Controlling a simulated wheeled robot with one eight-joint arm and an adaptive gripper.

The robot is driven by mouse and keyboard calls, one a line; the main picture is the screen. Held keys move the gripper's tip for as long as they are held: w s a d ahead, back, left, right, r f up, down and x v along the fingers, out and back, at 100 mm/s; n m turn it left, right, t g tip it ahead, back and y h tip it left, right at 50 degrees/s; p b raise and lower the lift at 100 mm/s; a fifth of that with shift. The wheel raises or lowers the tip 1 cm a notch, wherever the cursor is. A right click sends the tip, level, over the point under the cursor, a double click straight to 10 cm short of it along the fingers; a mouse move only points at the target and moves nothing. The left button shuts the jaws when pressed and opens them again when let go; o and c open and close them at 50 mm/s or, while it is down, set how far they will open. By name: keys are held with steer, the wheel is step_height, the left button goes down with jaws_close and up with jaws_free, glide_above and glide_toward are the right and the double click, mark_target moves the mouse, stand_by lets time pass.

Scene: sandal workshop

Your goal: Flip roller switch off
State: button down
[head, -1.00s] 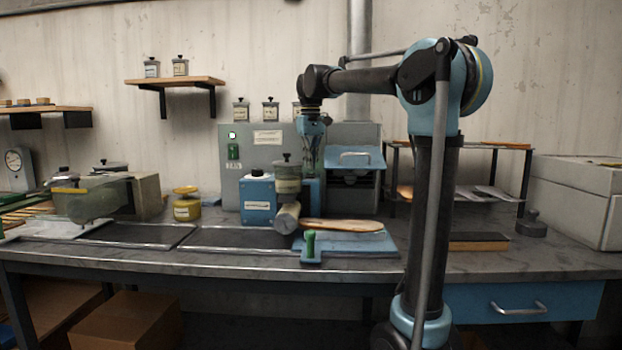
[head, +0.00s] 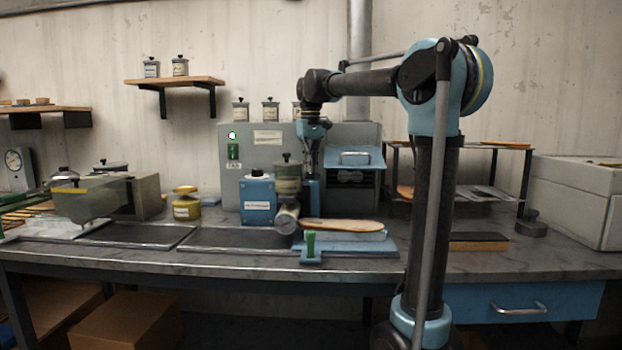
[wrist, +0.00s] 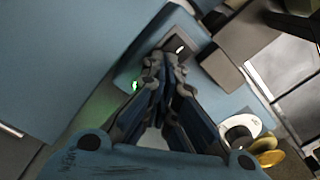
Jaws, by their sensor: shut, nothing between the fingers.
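The roller switch (wrist: 180,46) is a small dark rocker with a white mark, set in a blue housing (wrist: 105,80) in the wrist view. A green lamp (wrist: 135,86) glows on this housing, beside the fingers. My gripper (wrist: 162,62) is shut and empty, its fingertips close to the switch's edge; I cannot tell whether they touch it. The switch itself cannot be made out in the head view.
A blue labelled box (head: 258,200) and a lidded grey jar (head: 287,178) stand close left of my gripper. The grey machine (head: 245,150) is behind. A sandal sole (head: 342,226) lies in front, near a green handle (head: 310,245).

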mark_target(311, 174)
steer(key=shift+f, duration=0.4)
steer(key=shift+r, duration=0.1)
stand_by(0.3)
steer(key=shift+r, duration=3.4)
